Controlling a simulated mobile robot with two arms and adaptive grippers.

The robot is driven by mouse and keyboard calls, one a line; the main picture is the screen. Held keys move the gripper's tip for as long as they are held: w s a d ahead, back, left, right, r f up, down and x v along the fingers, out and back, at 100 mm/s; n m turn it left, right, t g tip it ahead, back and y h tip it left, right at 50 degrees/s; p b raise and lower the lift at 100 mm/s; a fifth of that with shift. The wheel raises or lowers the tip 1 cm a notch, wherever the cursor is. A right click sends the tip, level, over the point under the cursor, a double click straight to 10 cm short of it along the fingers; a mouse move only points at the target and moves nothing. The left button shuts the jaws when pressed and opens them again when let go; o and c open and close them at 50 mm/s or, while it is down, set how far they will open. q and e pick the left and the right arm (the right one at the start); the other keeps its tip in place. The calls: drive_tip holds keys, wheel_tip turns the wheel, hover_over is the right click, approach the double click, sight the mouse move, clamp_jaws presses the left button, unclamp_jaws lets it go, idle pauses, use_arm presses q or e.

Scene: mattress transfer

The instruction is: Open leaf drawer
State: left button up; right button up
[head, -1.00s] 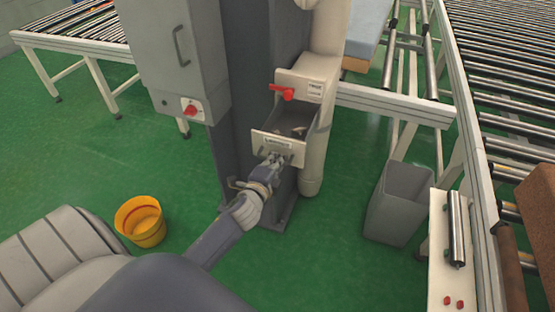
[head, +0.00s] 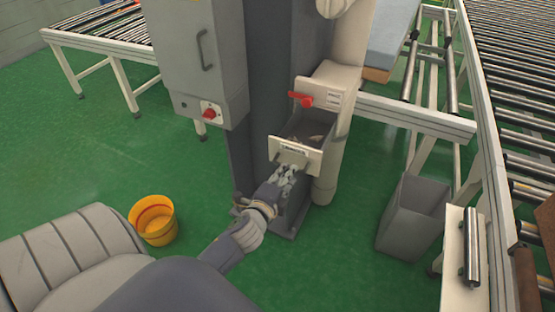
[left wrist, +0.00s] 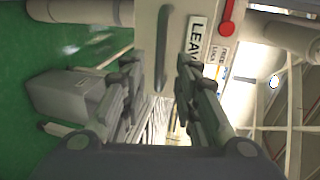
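The leaf drawer (head: 312,158) stands pulled out of its cream housing (head: 337,85) on the machine column, with dark contents showing inside. In the left wrist view its front plate (left wrist: 180,15) carries a label starting "LEAV" and a grey bar handle (left wrist: 163,50). My left gripper (head: 288,176) is just in front of the drawer front. In the left wrist view the gripper (left wrist: 160,75) has its fingers spread, one each side of the handle, with visible gaps to it. My right gripper is not in view.
A red lever (head: 305,100) sits on the housing above the drawer. A yellow bucket (head: 153,222) stands on the green floor at left and a grey bin (head: 412,215) at right. Roller conveyors (head: 515,100) line the right side. The floor before the column is clear.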

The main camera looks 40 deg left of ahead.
use_arm(q)
drive_tip(key=v, duration=0.6)
drive_tip(key=shift+s, duration=0.4)
drive_tip(key=shift+r, duration=0.1)
drive_tip(key=s+d+f+n+g+h+b, duration=0.15)
drive_tip(key=s+f, duration=0.25)
drive_tip(key=f, duration=0.8)
drive_tip(key=s+d+f+n+g, duration=0.2)
drive_tip(key=s+f+n+g, duration=0.1)
drive_tip(key=f, duration=0.8)
drive_tip(key=s+d+f+n+g+h+b, duration=0.1)
drive_tip(key=s+d+f+n+g, duration=0.2)
drive_tip(key=f, duration=0.9)
drive_tip(key=s+d+f+n+g+b, duration=0.1)
drive_tip(key=s+f+n+g, duration=0.1)
drive_tip(key=s+f, duration=0.7)
drive_tip(key=s+d+f+n+g+h+b, duration=0.1)
drive_tip(key=s+d+f+n+g, duration=0.1)
drive_tip(key=s+f, duration=0.8)
drive_tip(key=s+n+g, duration=0.1)
drive_tip(key=s+g, duration=0.1)
drive_tip(key=s, duration=0.6)
drive_tip(key=shift+g, duration=0.35)
